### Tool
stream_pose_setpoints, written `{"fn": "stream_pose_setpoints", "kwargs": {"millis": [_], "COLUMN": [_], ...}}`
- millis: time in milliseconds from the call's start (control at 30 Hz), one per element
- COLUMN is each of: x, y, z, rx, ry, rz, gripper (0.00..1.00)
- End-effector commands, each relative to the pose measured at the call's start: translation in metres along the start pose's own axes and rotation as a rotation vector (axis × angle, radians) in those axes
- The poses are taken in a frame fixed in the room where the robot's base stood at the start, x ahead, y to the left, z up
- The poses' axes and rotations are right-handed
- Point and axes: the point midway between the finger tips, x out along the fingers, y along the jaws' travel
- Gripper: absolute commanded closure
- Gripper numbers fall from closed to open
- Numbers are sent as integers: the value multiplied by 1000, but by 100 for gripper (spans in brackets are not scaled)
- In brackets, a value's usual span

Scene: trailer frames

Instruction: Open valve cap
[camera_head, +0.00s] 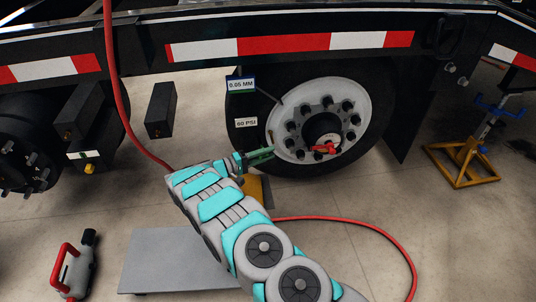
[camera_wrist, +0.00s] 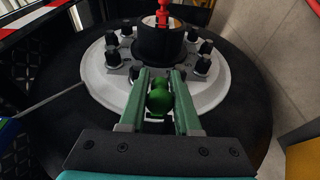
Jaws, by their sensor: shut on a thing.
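In the wrist view, a small round green piece, which looks like the valve cap (camera_wrist: 159,98), sits between the two green fingers of my gripper (camera_wrist: 160,76). The fingers are closed on it from both sides. Behind it is the white wheel rim (camera_wrist: 103,88) with dark lug nuts around a black hub (camera_wrist: 152,43). In the head view, my gripper (camera_head: 268,154) is at the lower left edge of the wheel rim (camera_head: 357,95). The cap cannot be made out there, and the valve stem under it is hidden.
A red piece (camera_head: 325,149) sits on the hub front. A thin dark rod (camera_head: 268,95) leads to the rim beside the tags. A red hose (camera_head: 125,105) hangs left of the wheel and runs along the floor. A yellow jack stand (camera_head: 463,165) stands right.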

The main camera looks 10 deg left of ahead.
Motion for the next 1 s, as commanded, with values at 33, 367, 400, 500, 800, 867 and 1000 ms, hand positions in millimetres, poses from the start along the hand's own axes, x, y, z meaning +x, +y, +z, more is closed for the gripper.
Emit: {"fn": "stream_pose_setpoints", "kwargs": {"millis": [33, 367, 400, 500, 800, 867, 1000], "x": [-2, -3, -3, -3, -3, -2, -2], "y": [-2, 0, 0, 0, 0, 0, 0], "z": [-2, -2, -2, -2, -2, -2, -1], "rx": [3, 3, 3, 3, 3, 3, 2], "ry": [-3, -30, -30, -30, -31, -32, -33], "rz": [-4, -2, -1, -1, -1, -1, -1], "gripper": [100, 100, 100, 100, 54, 47, 40]}}
